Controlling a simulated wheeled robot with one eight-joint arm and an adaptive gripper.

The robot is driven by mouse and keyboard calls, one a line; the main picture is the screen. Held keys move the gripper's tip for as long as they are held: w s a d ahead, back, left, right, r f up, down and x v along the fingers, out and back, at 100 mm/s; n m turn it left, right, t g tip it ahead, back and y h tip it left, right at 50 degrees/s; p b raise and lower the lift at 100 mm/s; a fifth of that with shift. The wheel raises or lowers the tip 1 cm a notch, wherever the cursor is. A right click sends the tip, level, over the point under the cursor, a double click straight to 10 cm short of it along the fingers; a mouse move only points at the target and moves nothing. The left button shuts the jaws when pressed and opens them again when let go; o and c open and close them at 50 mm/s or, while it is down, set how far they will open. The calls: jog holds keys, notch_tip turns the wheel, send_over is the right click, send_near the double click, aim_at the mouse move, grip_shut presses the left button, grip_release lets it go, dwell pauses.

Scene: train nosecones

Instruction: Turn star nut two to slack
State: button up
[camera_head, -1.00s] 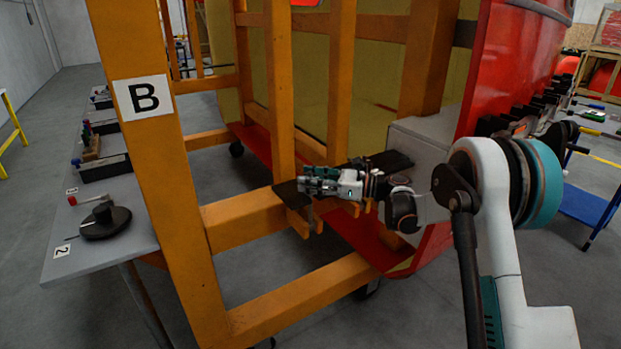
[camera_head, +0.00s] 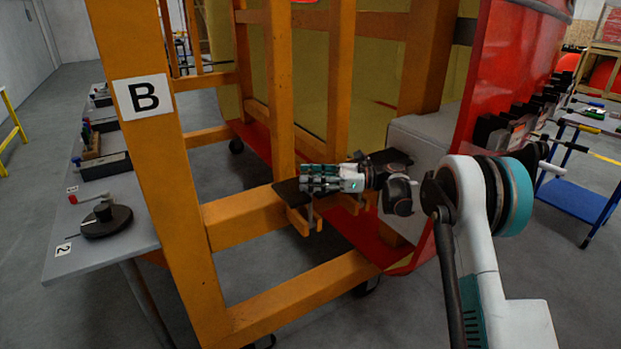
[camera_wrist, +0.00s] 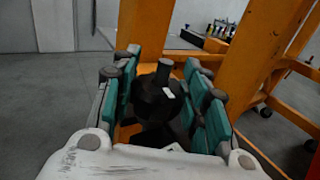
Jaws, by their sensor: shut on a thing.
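My gripper (camera_head: 308,179) is at the orange frame beside post B, above a dark plate on a crossbeam. In the wrist view its teal-padded fingers (camera_wrist: 160,80) stand on both sides of a black star nut (camera_wrist: 156,97) and are shut on it. The nut has dark lobes, a round stem pointing up and a small pale mark on its right side. Its lower part is hidden by my gripper. I cannot read a number on it. In the head view the fingers hide the nut.
The orange frame (camera_head: 245,222) with its B sign (camera_head: 143,95) stands around my gripper. A red nosecone (camera_head: 505,75) is close on the right. A grey table (camera_head: 125,190) at left holds a black round device (camera_head: 106,221). Open floor lies left and front.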

jog(key=o, duration=1.1)
jog(key=shift+a, duration=0.1)
jog(key=d, duration=1.2)
jog(key=shift+w, duration=0.15)
